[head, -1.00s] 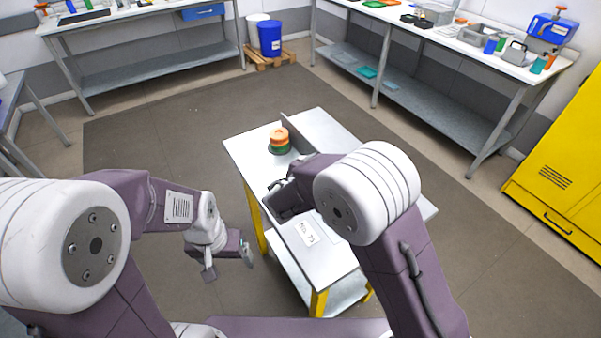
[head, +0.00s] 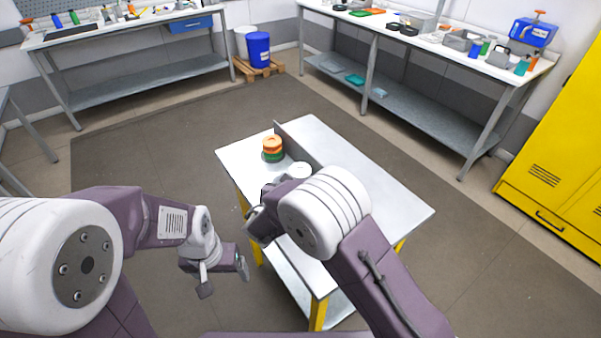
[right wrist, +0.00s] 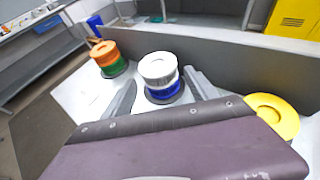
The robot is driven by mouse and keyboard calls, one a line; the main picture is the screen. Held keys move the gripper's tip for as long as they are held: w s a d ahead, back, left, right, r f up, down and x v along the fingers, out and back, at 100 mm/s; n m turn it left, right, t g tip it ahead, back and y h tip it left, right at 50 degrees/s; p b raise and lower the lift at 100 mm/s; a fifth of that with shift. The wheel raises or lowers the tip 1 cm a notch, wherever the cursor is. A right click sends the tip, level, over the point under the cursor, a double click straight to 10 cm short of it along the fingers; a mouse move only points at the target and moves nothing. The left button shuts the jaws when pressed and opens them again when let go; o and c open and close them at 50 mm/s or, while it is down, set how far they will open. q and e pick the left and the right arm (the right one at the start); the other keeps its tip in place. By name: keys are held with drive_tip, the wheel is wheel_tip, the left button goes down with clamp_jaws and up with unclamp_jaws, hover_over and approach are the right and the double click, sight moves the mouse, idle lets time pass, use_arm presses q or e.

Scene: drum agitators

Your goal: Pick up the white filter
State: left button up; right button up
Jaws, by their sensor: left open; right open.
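The white filter (right wrist: 158,66) is a short ribbed cylinder with a ring-shaped top, stacked on a blue part (right wrist: 165,91) with a dark base. In the head view the white filter (head: 299,170) shows partly behind my right wrist, on the small table (head: 385,195). My right gripper (right wrist: 160,78) is open, one finger on each side of the filter in the picture; contact cannot be told. In the head view my right gripper (head: 262,205) is partly hidden by its own arm. My left gripper (head: 224,277) is open and empty, left of the table.
An orange-on-green stack (head: 272,148) stands near the table's far left corner. A yellow round part (right wrist: 272,115) lies right of my right gripper. A low grey divider (head: 296,145) rises along the table behind the filter. The table's right side looks clear.

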sight(297, 177)
drive_tip(key=p+x, duration=0.1)
drive_tip(key=x, duration=0.4)
drive_tip(key=shift+a, duration=0.15)
drive_tip(key=c, duration=1)
wheel_tip(297, 177, up, 10)
